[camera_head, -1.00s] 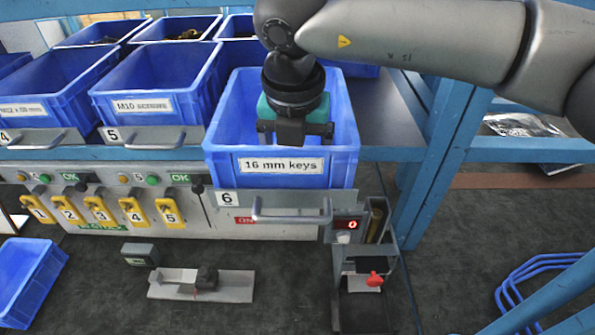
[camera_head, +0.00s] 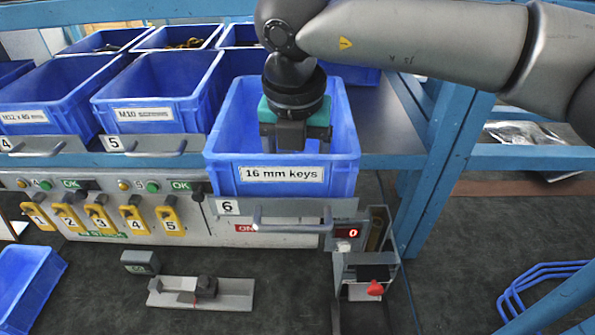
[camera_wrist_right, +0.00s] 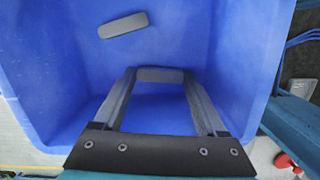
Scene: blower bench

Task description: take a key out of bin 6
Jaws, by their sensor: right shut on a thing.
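Bin 6 (camera_head: 222,165) is a blue bin labelled "16 mm keys" at the front of the rack. My right gripper (camera_head: 291,143) points down inside it, and the front wall partly hides its tips. In the right wrist view its two fingers (camera_wrist_right: 159,75) are shut on a grey key (camera_wrist_right: 160,74), held lengthwise between the tips. A second grey key (camera_wrist_right: 123,25) with rounded ends lies apart on the blue bin floor. The held key cannot be made out in the head view. My left gripper is not in view.
Bin 5 (camera_head: 205,85), labelled for M10 screws, stands close to the left of bin 6. A blue rack post (camera_head: 445,170) rises to the right. Below are a bar handle (camera_head: 290,224), a red-digit display (camera_head: 346,232) and a fixture (camera_head: 205,292) on the dark bench.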

